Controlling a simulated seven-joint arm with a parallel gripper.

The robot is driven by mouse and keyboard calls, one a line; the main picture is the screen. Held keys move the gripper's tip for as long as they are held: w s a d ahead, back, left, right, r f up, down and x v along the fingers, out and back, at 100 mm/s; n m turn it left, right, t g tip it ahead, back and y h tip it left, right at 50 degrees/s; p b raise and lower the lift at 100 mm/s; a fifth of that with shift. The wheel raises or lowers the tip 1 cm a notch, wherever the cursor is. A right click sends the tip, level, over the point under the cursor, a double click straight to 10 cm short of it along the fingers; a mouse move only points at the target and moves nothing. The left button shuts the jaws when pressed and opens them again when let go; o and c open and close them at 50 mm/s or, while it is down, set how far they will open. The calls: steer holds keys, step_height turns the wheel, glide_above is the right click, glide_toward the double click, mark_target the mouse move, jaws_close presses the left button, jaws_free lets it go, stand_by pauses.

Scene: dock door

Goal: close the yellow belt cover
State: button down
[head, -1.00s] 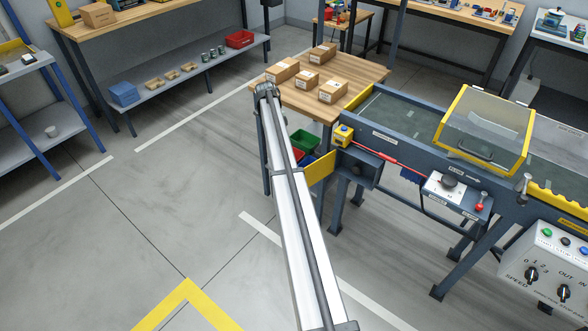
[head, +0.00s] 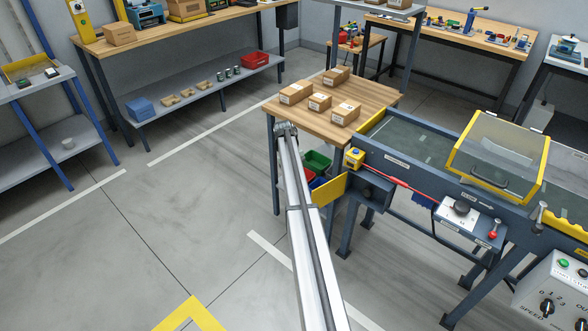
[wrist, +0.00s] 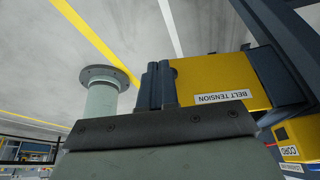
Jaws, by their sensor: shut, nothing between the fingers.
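The yellow belt cover (head: 328,190) is a flat panel standing out open from the left side of a dark box (head: 372,193) on the conveyor's near side. In the wrist view the cover (wrist: 205,82) fills the centre right, with a "BELT TENSION" label upside down. My gripper (wrist: 158,72) shows in the wrist view with its dark fingers shut and empty, right beside the cover's left part. I cannot tell whether they touch. In the head view my arm passes left of the cover, and the gripper cannot be made out.
A yellow cord switch box (head: 355,158) with a red cord sits above the dark box. Green and red bins (head: 316,161) are behind the cover under the wooden table (head: 372,97). A clear yellow-framed guard (head: 492,152) is on the conveyor. The floor to the left is clear.

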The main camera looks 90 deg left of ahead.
steer(key=w+d+f, duration=0.3)
steer(key=d, duration=0.1)
steer(key=shift+d+f, duration=0.1)
stand_by(0.4)
steer(key=shift+w+d+n, duration=0.15)
steer(key=shift+d+n, duration=0.4)
steer(key=shift+n, duration=0.15)
